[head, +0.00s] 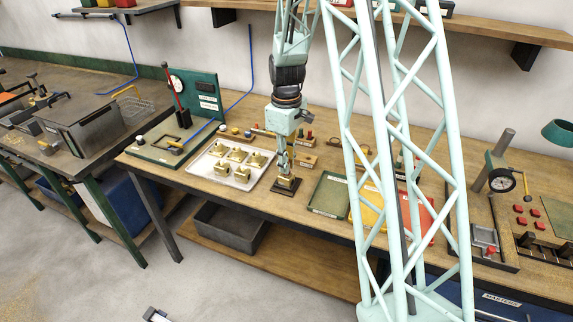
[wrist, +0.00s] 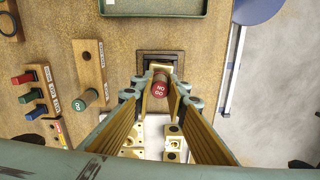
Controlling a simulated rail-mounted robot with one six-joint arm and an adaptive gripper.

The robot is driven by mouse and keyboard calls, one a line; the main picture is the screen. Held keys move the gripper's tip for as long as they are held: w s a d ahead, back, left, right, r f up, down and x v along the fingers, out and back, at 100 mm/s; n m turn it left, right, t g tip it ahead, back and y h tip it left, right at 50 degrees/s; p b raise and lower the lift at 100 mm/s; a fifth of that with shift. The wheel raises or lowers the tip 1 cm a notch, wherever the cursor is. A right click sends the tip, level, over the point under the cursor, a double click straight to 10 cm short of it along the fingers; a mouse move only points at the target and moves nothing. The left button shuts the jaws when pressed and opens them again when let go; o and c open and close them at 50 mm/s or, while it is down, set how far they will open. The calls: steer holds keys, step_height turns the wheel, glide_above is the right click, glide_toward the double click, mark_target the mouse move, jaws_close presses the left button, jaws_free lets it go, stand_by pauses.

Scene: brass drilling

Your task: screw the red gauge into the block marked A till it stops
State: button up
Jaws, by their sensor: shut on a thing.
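The red gauge (wrist: 160,87), lettered NO GO on its end, sits between my fingertips in the wrist view. My gripper (wrist: 160,95) is shut on it from both sides. A brass block (wrist: 161,67) shows just beyond the gauge, on a dark fixture (wrist: 160,56). In the head view my gripper (head: 284,168) points down over the brass block (head: 285,183) on its dark base. The gauge is not distinguishable there. Whether its thread is in the block is hidden, and no mark A is legible on the block.
A green GO gauge (wrist: 86,98) stands at a wooden holder (wrist: 89,66) to the left in the wrist view. A pale tray (head: 206,180) with several brass blocks lies left of my gripper in the head view. A green tray (head: 328,195) lies to the right.

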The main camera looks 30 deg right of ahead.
steer(key=shift+m, duration=2.3)
steer(key=o, duration=0.7)
steer(key=shift+n, duration=0.4)
steer(key=shift+n+b, duration=0.4)
steer(key=shift+n, duration=5.5)
